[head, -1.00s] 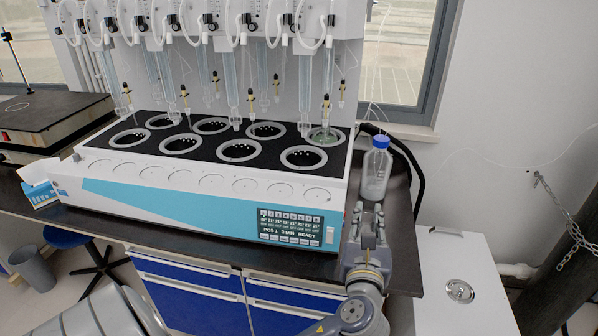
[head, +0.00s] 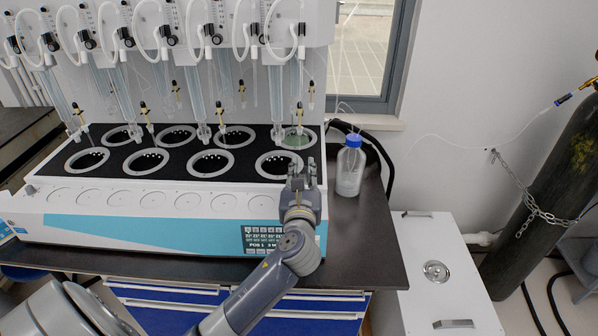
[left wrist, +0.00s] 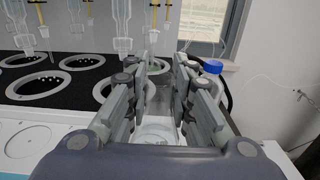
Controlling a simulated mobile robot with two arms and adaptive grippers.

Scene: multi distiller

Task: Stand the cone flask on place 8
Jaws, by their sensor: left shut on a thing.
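The distiller (head: 160,229) has two rows of ringed round places in its black top. My left gripper (head: 303,172) is at its front right corner, just in front of the front-right ring (head: 275,164). In the left wrist view the gripper (left wrist: 160,105) is shut on clear glass, the cone flask (left wrist: 157,133), seen low between the fingers. Its outline is faint and mostly hidden by the fingers. The back-right ring (head: 310,140) shows pale green glass inside. Place numbers are not readable. My right gripper is not in view.
A blue-capped bottle (head: 350,170) stands on the dark bench (head: 366,235), right of the gripper. Glass tubes and yellow-black fittings (head: 299,113) hang above the rings. A white cabinet (head: 445,270) and a chained gas cylinder (head: 545,200) are farther right. The bench front right is clear.

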